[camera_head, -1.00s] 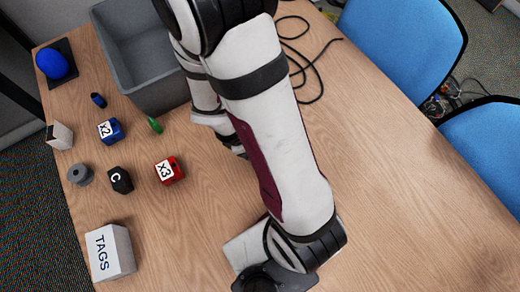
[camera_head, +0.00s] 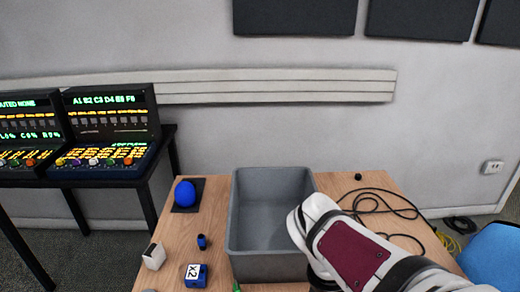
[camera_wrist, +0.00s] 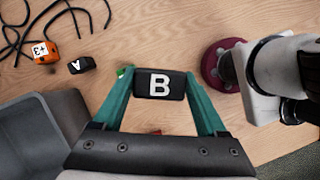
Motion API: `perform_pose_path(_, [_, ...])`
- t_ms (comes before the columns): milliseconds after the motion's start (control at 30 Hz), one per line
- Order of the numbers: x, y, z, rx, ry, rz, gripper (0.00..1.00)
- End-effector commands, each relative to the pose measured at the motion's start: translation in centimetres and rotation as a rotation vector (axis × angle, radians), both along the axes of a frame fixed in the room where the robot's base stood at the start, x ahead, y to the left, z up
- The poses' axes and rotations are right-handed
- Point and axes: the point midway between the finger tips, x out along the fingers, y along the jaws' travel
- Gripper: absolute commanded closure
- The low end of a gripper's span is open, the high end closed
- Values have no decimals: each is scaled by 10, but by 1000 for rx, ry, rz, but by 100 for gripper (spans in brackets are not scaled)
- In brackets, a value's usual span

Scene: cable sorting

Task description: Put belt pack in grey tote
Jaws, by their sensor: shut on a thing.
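In the wrist view, my gripper (camera_wrist: 160,90) has its two green fingers shut on a black belt pack (camera_wrist: 160,85) marked with a white B. The grey tote (camera_wrist: 38,125) shows at the left of that view, with the held pack to its right and apart from it. In the head view, the tote (camera_head: 236,200) stands open on the table, and the part of its inside that shows looks empty. My arm covers its right side there. My gripper and the held pack do not show in the head view.
An orange block marked +3 (camera_wrist: 44,52), a black pack marked A (camera_wrist: 82,66) and loose black cables (camera_wrist: 80,12) lie beyond the tote.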

Motion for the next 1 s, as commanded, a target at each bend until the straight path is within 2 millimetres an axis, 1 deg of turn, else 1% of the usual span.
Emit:
perform_pose_path(167, [26,8,1,-1,6,-223,100])
perform_pose_path(267, [44,14,2,0,7,-388,100])
perform_pose_path(367, [66,21,3,0,7,-593,100])
perform_pose_path(467, [92,28,4,1,7,-834,100])
perform_pose_path(567, [122,36,5,1,9,-1116,100])
perform_pose_path(667, [158,45,5,3,12,-1458,100])
perform_pose_path(700, [172,48,5,4,10,-1600,100])
perform_pose_path(800, [204,55,6,5,11,-1919,100])
perform_pose_path(1000, [261,67,4,12,8,-2492,100])
